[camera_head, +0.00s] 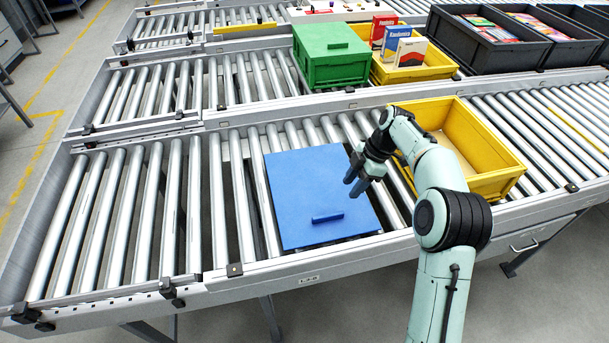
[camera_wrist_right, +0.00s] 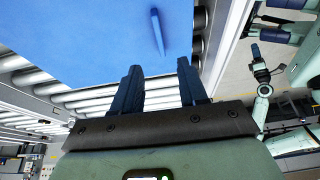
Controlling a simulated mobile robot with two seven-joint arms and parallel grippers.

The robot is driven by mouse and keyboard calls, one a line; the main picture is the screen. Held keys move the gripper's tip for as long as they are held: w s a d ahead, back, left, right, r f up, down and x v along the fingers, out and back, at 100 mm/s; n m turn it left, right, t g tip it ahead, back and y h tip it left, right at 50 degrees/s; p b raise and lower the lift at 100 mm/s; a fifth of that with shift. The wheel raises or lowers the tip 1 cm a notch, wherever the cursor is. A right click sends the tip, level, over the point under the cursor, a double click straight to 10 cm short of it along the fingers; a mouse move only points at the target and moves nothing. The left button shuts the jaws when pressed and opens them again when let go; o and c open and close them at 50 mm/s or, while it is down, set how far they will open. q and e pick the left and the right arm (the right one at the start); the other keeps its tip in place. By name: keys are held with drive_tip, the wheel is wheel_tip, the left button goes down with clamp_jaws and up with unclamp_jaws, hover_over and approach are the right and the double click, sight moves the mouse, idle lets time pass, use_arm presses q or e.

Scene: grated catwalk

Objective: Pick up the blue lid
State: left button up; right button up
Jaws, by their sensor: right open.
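The blue lid (camera_head: 310,185) lies flat on the rollers of the near conveyor, left of my right arm. Its small raised handle (camera_head: 328,217) is near the lid's front edge. In the right wrist view the lid (camera_wrist_right: 80,30) fills the upper left, with the handle (camera_wrist_right: 157,32) beyond the fingertips. My right gripper (camera_head: 353,182) is open and empty, above the lid's right side and apart from the handle. In the right wrist view its two dark fingers (camera_wrist_right: 160,80) stand apart with nothing between them. My left gripper is not in view.
An empty-looking yellow crate (camera_head: 510,170) stands on the near conveyor, right of the lid. A green-lidded box (camera_head: 330,70), a yellow crate (camera_head: 440,68) with boxes and dark crates (camera_head: 465,55) stand behind. Rollers (camera_head: 120,215) left of the lid are clear.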

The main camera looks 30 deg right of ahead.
hover_over(329, 215)
drive_tip(key=d, duration=0.3)
drive_tip(key=f, duration=0.7)
drive_tip(key=shift+s+a+f+b, duration=0.1)
drive_tip(key=shift+s+a+b, duration=0.05)
drive_tip(key=shift+s+b, duration=0.25)
drive_tip(key=x, duration=0.4)
drive_tip(key=shift+w+a+f, duration=0.15)
drive_tip(key=shift+a+f, duration=0.15)
drive_tip(key=shift+a, duration=0.05)
drive_tip(key=shift+a+f, duration=0.1)
drive_tip(key=shift+f, duration=0.2)
drive_tip(key=shift+f+b, duration=0.2)
drive_tip(key=shift+b, duration=0.15)
clamp_jaws()
